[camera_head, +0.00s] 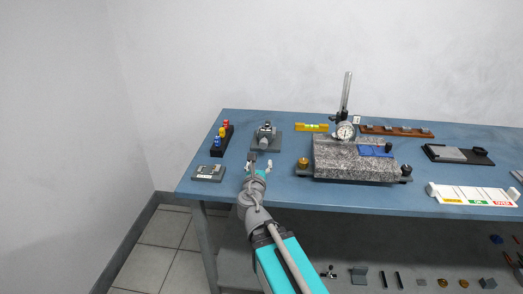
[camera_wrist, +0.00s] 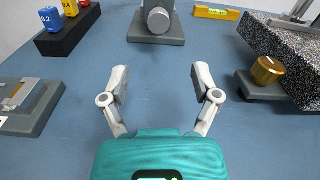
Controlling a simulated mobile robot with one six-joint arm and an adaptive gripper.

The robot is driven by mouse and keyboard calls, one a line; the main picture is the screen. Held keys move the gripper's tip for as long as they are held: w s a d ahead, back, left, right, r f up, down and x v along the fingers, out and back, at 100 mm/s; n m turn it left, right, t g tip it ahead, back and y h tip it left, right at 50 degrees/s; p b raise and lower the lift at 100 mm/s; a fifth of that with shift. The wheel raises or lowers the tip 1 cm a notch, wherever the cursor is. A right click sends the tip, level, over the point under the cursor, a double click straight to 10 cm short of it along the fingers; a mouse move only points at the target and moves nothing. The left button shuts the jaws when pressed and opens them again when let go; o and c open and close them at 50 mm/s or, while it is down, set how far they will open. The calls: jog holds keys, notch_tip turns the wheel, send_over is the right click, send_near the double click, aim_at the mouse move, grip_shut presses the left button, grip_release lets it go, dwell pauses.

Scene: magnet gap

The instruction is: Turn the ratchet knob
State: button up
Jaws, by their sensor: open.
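A grey device (camera_head: 265,135) on a dark grey base stands on the blue table toward the left. In the wrist view its round grey knob end (camera_wrist: 158,19) faces me at the top centre, partly cut off by the frame edge. It looks like the ratchet knob, though fine detail is too small to tell. My gripper (camera_wrist: 161,72) is open and empty, its two pale fingers spread apart. In the head view my gripper (camera_head: 259,161) is over the table, nearer to me than the device and apart from it.
A dark block with blue, yellow and red pieces (camera_wrist: 50,20) stands left. A grey plate (camera_wrist: 35,115) lies front left. A granite block (camera_head: 350,170) with a brass knob (camera_wrist: 267,70) is right. A yellow level (camera_head: 312,127) lies behind. The table between gripper and device is clear.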

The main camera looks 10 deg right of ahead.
aim_at(263, 146)
jog(key=shift+a, duration=0.1)
jog(key=shift+w, duration=0.15)
jog(key=x, duration=1.3)
jog(key=shift+w, duration=0.25)
grip_shut()
dwell(0.5)
